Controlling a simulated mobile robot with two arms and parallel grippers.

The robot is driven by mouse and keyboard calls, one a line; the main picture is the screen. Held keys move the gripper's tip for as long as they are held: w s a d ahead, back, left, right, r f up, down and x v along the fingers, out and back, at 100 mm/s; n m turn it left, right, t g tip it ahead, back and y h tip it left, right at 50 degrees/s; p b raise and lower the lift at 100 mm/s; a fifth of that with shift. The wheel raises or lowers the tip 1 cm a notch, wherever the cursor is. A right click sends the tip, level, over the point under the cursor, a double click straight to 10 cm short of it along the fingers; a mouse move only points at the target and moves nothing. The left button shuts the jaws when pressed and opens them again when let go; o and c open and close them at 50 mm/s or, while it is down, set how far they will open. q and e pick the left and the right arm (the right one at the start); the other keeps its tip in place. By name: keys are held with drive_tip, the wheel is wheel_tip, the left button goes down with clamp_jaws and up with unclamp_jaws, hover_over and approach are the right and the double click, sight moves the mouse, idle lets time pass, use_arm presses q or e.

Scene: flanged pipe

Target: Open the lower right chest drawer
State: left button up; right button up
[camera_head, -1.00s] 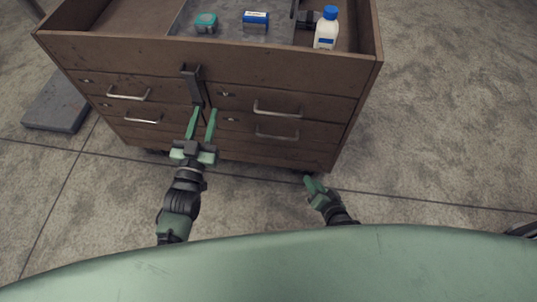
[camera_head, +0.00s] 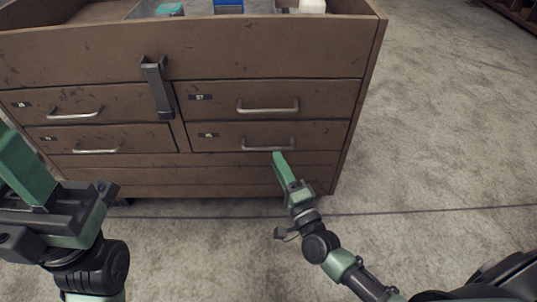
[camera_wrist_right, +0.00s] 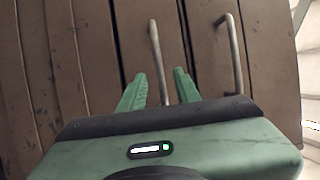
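The brown chest's lower right drawer (camera_head: 225,138) is shut, its front flush with the chest. Its metal bar handle (camera_head: 268,147) lies just above my right gripper (camera_head: 279,156) in the head view. In the right wrist view my right gripper (camera_wrist_right: 160,75) has its two green fingers apart. The lower drawer's handle (camera_wrist_right: 154,50) runs between them, and I cannot tell whether either finger touches it. My left gripper (camera_head: 22,165) is large at the left edge, away from this drawer and partly cut off; its opening is unclear.
The upper right drawer (camera_head: 330,98) is shut, with its handle (camera_wrist_right: 235,55) beside the right finger in the wrist view. A dark bracket (camera_head: 157,88) hangs on the chest front. Two left drawers are shut. The concrete floor (camera_head: 440,130) to the right is clear.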

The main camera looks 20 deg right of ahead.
sight(270, 149)
drive_tip(key=b+x, duration=0.1)
drive_tip(key=x, duration=0.4)
drive_tip(key=shift+w, duration=0.4)
clamp_jaws()
drive_tip(key=shift+a, duration=0.1)
idle(0.9)
